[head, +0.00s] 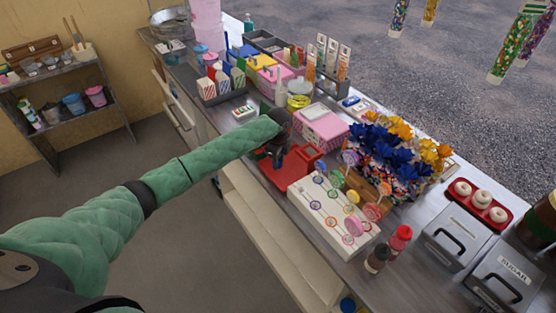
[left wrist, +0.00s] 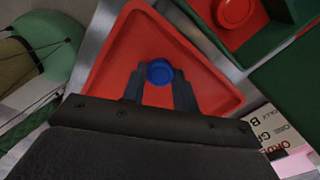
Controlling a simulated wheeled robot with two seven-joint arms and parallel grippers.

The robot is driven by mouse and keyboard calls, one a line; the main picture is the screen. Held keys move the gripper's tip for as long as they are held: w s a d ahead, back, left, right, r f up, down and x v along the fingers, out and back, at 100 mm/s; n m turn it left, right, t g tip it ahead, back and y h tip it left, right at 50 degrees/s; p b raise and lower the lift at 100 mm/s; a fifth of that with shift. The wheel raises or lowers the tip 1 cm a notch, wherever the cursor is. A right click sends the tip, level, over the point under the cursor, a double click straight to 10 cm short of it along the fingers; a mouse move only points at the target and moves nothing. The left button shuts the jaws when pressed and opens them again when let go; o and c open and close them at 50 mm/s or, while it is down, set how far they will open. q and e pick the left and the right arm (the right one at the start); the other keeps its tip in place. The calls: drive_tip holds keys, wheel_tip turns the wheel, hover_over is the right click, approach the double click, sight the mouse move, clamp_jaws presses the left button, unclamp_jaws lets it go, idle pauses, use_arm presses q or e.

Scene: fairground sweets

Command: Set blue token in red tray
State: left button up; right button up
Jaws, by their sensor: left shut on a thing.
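The red tray (head: 277,176) lies on the counter under my left gripper (head: 274,160). In the left wrist view the red tray (left wrist: 205,75) fills the middle of the picture, with a raised rim around a bare floor. My left gripper (left wrist: 158,82) is shut on the round blue token (left wrist: 159,71), which is over the tray floor. I cannot tell whether the token touches the floor. In the head view the token is hidden by the gripper. My right gripper is not in view.
A green holder (left wrist: 290,12) with a red token (left wrist: 232,12) stands beside the tray. A white board with lollipops (head: 325,222) is close to the tray's right. A pink box (head: 320,125) stands behind. Bottles (head: 400,238) stand at the near right.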

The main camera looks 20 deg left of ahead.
use_arm(q)
drive_tip(key=o, duration=0.9)
drive_tip(key=shift+o, duration=0.2)
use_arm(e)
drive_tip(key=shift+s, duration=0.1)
use_arm(q)
drive_tip(key=shift+r+b, duration=0.3)
drive_tip(key=shift+r, duration=0.25)
wheel_tip(320, 180, up, 3)
drive_tip(key=shift+f+b, duration=0.1)
drive_tip(key=shift+b, duration=0.5)
wheel_tip(320, 180, up, 8)
drive_tip(key=b, duration=0.2)
drive_tip(key=shift+r, duration=0.2)
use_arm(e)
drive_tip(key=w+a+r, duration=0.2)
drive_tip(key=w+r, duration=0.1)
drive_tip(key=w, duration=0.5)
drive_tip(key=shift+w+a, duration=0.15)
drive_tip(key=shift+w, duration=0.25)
